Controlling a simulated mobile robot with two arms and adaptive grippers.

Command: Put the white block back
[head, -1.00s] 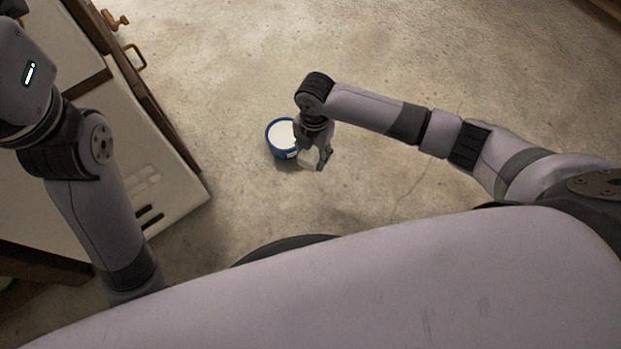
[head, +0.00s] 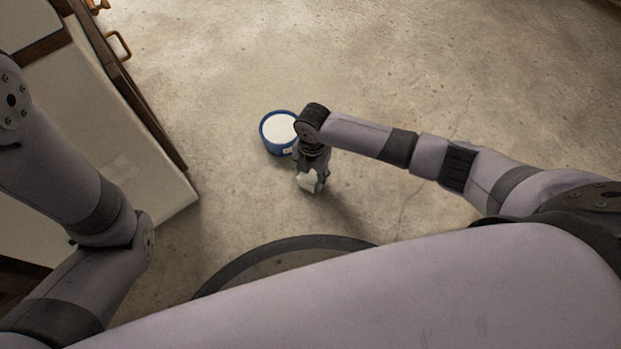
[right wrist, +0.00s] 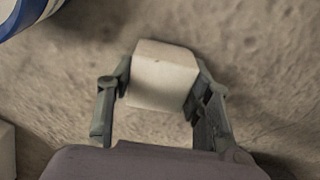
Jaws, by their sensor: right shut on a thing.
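The white block (right wrist: 162,78) is between the fingers of my right gripper (right wrist: 160,92) in the right wrist view, and both fingers touch its sides. In the head view my right gripper (head: 312,184) points down in front of the blue tub, with the block (head: 306,182) showing at its fingertips. The gripper is shut on the block. Concrete floor shows beyond the block; its height above the floor is hard to tell. My left arm is at the left edge of the head view, and its gripper is out of sight.
A blue tub with a white top (head: 280,131) stands on the floor just behind and left of my right gripper; its edge also shows in the right wrist view (right wrist: 22,14). A white cabinet with dark wood edges (head: 130,150) stands at left. The floor (head: 450,70) at right is clear.

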